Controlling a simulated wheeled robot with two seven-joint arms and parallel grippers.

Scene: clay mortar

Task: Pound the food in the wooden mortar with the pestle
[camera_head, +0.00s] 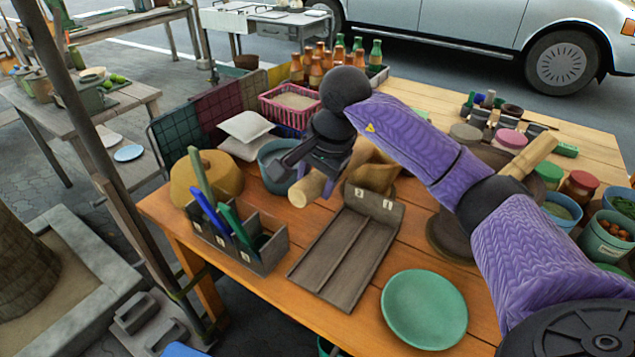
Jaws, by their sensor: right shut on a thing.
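My right gripper (318,166) is black and reaches in over the table on my purple arm. It is shut on a light wooden rod (304,191), which looks like a pestle and lies slanted, its near end pointing down-left. A brown wooden piece (376,177) shows just right of the rod, partly hidden by my arm. A dark brown round vessel (445,238), possibly the mortar, stands behind my forearm and is largely hidden. A light wooden handle (535,155) sticks up from its area. I cannot see any food inside. My left gripper is out of view.
A grey two-slot tray (345,250) and a green plate (424,309) lie in front. A utensil box (257,250) stands left. A blue-grey bowl (270,165) is by the gripper. Pink basket (290,105), bottles and jars crowd the back and right.

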